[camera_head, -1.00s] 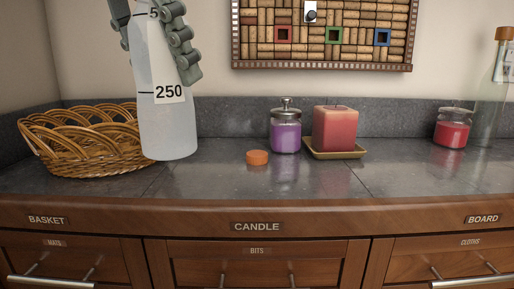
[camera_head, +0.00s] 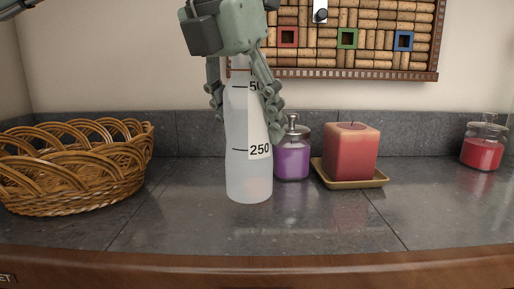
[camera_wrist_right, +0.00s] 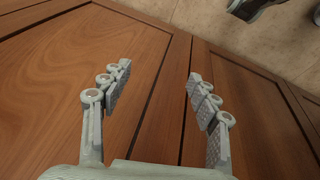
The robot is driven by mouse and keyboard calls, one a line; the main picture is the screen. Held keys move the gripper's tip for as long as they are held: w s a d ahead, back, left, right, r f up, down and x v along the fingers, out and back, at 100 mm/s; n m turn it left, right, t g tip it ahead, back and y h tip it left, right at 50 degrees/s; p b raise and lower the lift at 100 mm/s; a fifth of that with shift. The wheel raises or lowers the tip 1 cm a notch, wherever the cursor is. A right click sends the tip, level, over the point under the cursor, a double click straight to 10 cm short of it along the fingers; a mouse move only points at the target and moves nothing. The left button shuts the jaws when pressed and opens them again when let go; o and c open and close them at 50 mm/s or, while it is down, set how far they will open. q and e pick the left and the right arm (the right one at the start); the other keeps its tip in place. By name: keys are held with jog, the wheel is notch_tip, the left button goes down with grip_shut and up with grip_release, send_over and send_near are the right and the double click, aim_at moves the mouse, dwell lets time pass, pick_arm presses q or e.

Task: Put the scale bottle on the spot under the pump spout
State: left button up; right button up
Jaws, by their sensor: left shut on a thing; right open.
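The scale bottle (camera_head: 245,175) is a tall, translucent white bottle with a white label strip marked 250 and higher figures. It is upright in front of the counter's middle in the head view. My left gripper (camera_head: 247,108) comes down from above and is shut on its upper part, with a finger on each side. I cannot tell whether its base touches the counter. My right gripper (camera_wrist_right: 158,76) is open and empty in the right wrist view, in front of wooden cabinet doors. No pump spout or marked spot is in view.
A wicker basket (camera_head: 75,175) stands at the left. A purple jar (camera_head: 293,163) stands just right of and behind the bottle, then a red candle (camera_head: 351,150) on a dish (camera_head: 350,182). A red jar (camera_head: 482,153) is at far right. The front counter (camera_head: 330,220) is clear.

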aim_at(257, 152)
pick_arm(q)
jog(key=shift+w+d+f, duration=0.25)
jog(key=shift+d+f, duration=0.15)
jog(key=shift+d, duration=0.15)
jog(key=shift+f, duration=1.95)
jog(key=shift+f, duration=0.1)
jog(key=o, duration=1.3)
jog(key=shift+c, duration=0.2)
